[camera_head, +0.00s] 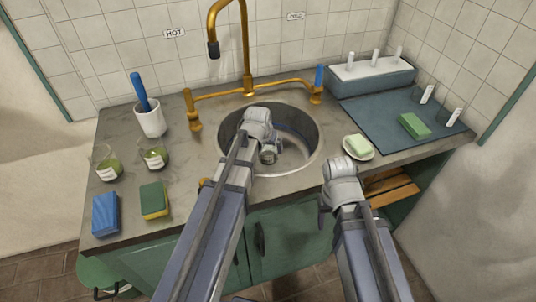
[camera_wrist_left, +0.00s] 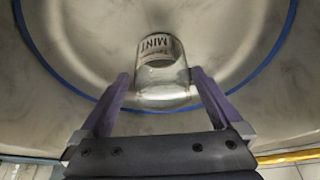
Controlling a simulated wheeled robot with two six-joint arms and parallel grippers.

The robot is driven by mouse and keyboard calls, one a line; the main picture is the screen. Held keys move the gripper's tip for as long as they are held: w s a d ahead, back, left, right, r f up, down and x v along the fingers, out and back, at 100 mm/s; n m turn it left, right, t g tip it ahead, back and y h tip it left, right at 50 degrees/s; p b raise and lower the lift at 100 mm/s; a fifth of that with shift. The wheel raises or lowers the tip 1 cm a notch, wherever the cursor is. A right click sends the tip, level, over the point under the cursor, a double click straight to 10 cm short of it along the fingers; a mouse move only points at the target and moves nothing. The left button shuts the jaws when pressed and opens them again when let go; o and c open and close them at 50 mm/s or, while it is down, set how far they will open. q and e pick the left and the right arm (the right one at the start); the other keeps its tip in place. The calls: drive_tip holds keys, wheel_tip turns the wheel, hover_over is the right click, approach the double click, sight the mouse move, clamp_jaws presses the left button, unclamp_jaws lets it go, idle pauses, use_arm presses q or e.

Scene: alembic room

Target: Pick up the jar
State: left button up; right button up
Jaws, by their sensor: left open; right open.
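A clear glass jar (camera_wrist_left: 162,75) with a white label reading MINT shows in the left wrist view, inside the round sink basin (camera_head: 309,125). My left gripper (camera_wrist_left: 160,82) is open, with one purple finger on each side of the jar. I cannot tell whether either finger touches the glass. In the head view my left arm reaches over the sink, and its wrist hides most of the fingers. My right gripper (camera_head: 326,212) hangs at the counter's front edge, right of the sink; its fingers are mostly hidden by its own wrist.
Two jars with green contents (camera_head: 107,164) (camera_head: 154,155), a white cup (camera_head: 150,120) and two sponges (camera_head: 105,215) (camera_head: 154,201) stand left. A brass faucet (camera_head: 247,50) rises behind the sink. A soap dish (camera_head: 367,154) and dark mat (camera_head: 380,116) with glasses (camera_head: 447,117) lie right.

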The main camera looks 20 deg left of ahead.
use_arm(q)
drive_tip(key=shift+b+x, duration=2.35)
drive_tip(key=shift+x, duration=0.35)
drive_tip(key=shift+a+r, duration=0.1)
drive_tip(key=shift+r, duration=0.05)
drive_tip(key=shift+c, duration=0.2)
clamp_jaws()
drive_tip(key=shift+r+p, duration=0.3)
drive_tip(key=shift+p, duration=0.15)
wheel_tip(320, 180, up, 9)
drive_tip(key=p, duration=0.9)
drive_tip(key=shift+r, duration=0.15)
